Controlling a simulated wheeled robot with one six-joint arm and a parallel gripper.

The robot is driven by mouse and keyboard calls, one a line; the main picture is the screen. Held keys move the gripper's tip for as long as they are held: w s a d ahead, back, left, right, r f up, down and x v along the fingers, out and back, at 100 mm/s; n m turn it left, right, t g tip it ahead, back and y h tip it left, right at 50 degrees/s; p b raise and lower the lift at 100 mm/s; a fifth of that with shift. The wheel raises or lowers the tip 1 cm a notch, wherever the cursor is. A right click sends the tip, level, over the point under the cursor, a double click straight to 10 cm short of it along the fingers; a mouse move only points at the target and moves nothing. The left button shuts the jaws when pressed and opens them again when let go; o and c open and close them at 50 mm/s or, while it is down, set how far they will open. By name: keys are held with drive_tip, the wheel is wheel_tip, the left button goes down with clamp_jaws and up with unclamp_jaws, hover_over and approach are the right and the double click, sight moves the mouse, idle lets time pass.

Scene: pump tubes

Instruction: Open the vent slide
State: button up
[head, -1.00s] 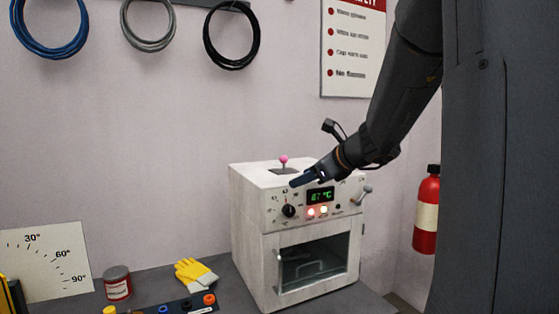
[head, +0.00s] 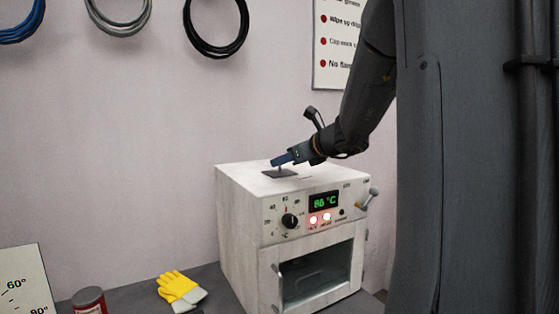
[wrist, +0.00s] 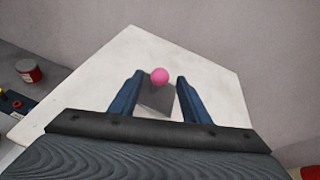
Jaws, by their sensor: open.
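The white oven-like box (head: 238,210) stands on the bench. On its top is the vent slide, a dark plate (head: 280,174) with a pink ball knob (wrist: 160,76). In the head view my gripper (head: 278,159) is over the plate and hides the knob. In the wrist view my gripper (wrist: 159,80) is open, with one blue finger on each side of the knob and the grey plate (wrist: 157,99) below. I cannot tell whether a finger touches the knob.
The box front has a dial (head: 290,221), a green display (head: 324,202) reading 86 °C, two lit lamps and a side lever (head: 369,199). Yellow gloves (head: 180,288) and a red can (head: 89,300) are on the bench to the left. Wall hoses hang above.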

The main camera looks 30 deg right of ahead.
sight(280, 172)
drive_tip(key=shift+x, duration=1.9)
clamp_jaws()
